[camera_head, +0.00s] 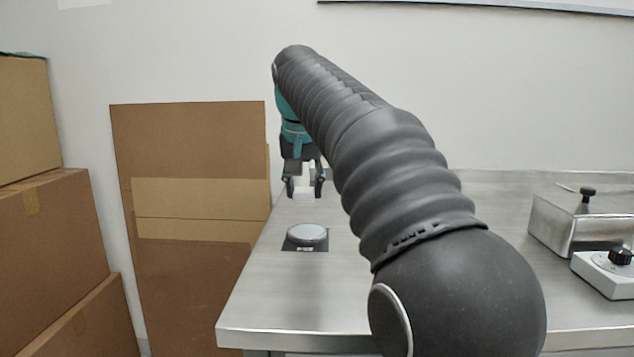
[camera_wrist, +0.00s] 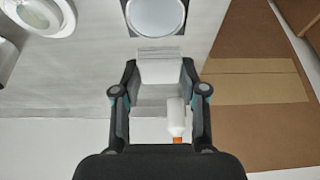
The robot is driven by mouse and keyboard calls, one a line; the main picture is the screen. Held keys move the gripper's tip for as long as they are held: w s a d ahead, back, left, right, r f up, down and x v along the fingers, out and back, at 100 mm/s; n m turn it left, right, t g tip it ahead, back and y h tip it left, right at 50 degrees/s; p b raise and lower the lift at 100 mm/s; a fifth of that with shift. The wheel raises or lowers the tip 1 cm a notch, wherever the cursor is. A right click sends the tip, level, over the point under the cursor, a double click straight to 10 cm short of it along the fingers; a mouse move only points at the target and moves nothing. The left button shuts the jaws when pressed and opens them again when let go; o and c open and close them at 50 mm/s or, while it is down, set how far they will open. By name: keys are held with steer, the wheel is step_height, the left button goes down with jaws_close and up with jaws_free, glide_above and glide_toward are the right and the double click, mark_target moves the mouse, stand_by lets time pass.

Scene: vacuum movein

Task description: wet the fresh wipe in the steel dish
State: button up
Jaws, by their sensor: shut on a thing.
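My gripper (camera_head: 304,184) is above the far left part of the steel bench, its fingers pointing down. It is shut on a white wipe (camera_head: 304,193), which shows between the fingertips. In the wrist view the gripper (camera_wrist: 159,70) holds the pale wipe (camera_wrist: 159,73) between its two dark fingers. The round steel dish (camera_head: 307,233) sits on a dark square mat (camera_head: 292,246) nearer the bench's left edge, apart from the wipe. The dish (camera_wrist: 155,14) also shows at the top of the wrist view, just beyond the fingertips. Whether the dish holds liquid is unclear.
A white bottle with an orange tip (camera_wrist: 176,116) shows between the fingers in the wrist view. A steel box (camera_head: 560,228) and a white knobbed device (camera_head: 606,274) stand at the bench's right (camera_head: 500,200). Cardboard boxes (camera_head: 45,235) and a board (camera_head: 190,135) stand left.

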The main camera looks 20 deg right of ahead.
mark_target(307, 229)
steer(key=shift+d+f, duration=0.25)
steer(key=shift+f, duration=0.65)
step_height(307, 229, down, 4)
steer(key=b, duration=0.4)
steer(key=shift+b, duration=0.4)
steer(key=shift+f+b, duration=0.35)
steer(key=shift+f, duration=0.2)
stand_by(0.5)
steer(key=shift+r, duration=0.1)
step_height(307, 229, up, 5)
steer(key=p, duration=0.5)
steer(key=shift+r+p, duration=0.3)
steer(key=shift+r, duration=0.6)
